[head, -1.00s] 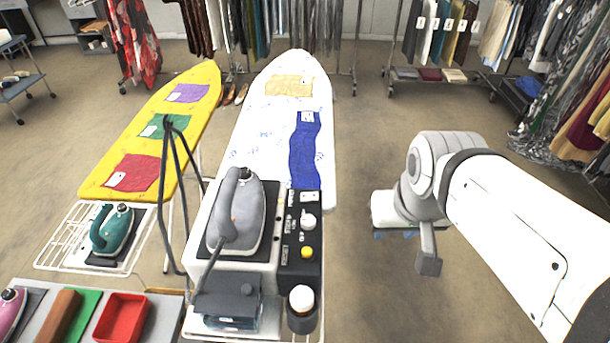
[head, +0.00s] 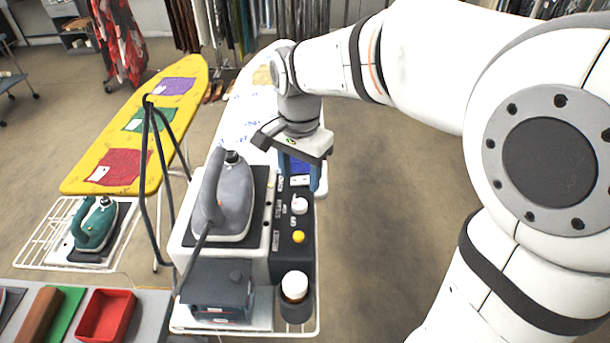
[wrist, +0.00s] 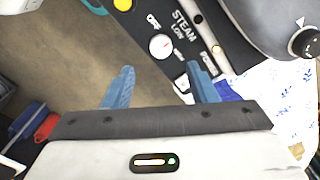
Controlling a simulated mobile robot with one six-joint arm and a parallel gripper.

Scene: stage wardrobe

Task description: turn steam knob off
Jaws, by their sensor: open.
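The steam knob is a small round white dial on the black control panel (head: 305,262) beside the grey iron (head: 226,195). The knob shows in the head view (head: 299,205) and in the wrist view (wrist: 161,46), near printed "OFF" and "STEAM LOW" labels. A small red mark shows on its face; which label it points to is unclear. My gripper (head: 300,178) is over the panel's far end, pointing down, with blue fingers. In the wrist view my gripper (wrist: 160,68) is open and empty, the knob just beyond the gap between its fingertips. I see no contact.
A yellow button (head: 298,237) and a white-topped bottle (head: 294,287) are nearer on the panel side. A black stand (head: 147,180) rises left of the iron. A yellow ironing board (head: 130,140) stands left. The floor right of the station is clear.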

